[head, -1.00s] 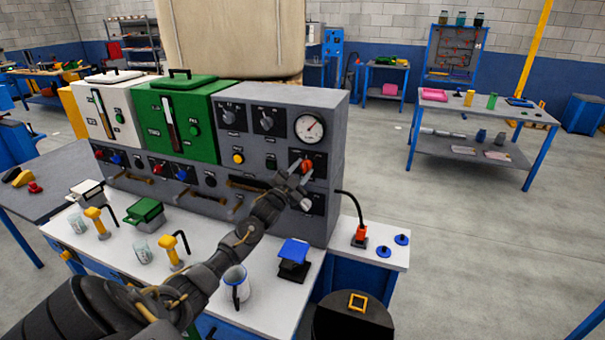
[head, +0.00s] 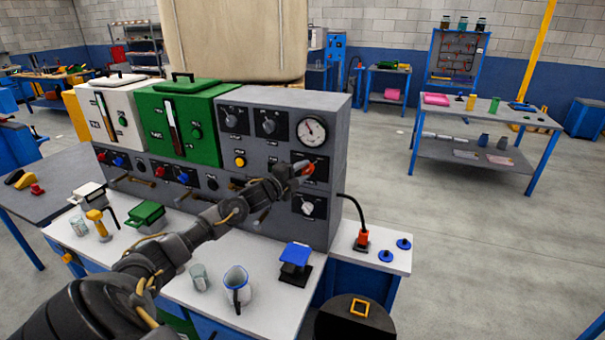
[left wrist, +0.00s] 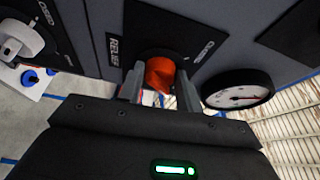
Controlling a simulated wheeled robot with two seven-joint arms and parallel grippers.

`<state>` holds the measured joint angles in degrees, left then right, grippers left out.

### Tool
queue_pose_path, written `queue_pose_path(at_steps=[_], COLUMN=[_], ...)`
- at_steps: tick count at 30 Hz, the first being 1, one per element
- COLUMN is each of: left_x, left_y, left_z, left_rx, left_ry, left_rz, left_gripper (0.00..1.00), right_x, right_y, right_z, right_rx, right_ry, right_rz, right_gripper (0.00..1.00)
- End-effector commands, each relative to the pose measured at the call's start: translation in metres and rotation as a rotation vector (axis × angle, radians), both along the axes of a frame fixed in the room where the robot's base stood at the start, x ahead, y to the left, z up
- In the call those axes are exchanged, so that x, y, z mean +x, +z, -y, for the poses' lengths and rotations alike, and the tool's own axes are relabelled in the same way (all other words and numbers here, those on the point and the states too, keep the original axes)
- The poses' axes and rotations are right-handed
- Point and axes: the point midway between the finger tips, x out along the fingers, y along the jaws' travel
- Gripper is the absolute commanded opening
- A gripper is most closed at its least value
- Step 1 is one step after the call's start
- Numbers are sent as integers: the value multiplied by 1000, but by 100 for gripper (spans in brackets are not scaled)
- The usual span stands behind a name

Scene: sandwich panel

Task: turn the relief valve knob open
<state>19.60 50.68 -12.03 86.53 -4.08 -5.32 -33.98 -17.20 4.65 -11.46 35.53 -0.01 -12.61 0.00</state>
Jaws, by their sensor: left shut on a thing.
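The relief valve knob is orange-red and sits on a black plate lettered RELIEF on the grey panel (head: 275,97). In the left wrist view the knob (left wrist: 160,74) lies between the two fingers of my left gripper (left wrist: 160,88). In the head view my left gripper (head: 301,170) is at the panel's right side, below the round gauge (head: 312,132), shut on the knob and covering most of it. The gauge also shows beside the right finger in the left wrist view (left wrist: 238,90). My right gripper is in neither view.
A grey-white knob (head: 307,208) sits on a plate just below. An orange plug with a black cable (head: 361,240) stands at the right.

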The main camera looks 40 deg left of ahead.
Motion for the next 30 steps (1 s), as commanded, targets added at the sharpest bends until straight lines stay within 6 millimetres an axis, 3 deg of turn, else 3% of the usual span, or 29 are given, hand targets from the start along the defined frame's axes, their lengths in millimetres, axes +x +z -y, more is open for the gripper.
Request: queue_pose_path(at_steps=[22,23,27,30], left_x=[0,0,0,0], left_y=[1,1,1,1], left_z=[0,0,0,0], left_rx=[83,83,82,82], left_ry=[0,0,0,0], left_rz=[-30,-29,-29,-29], left_gripper=[12,36,54,57], right_x=[0,0,0,0], right_y=[-1,-1,-1,-1], right_z=[-2,-2,-2,-2], right_rx=[2,2,2,2], right_ry=[-1,-1,-1,-1], right_rz=[1,1,1,1], right_gripper=[36,36,36,36])
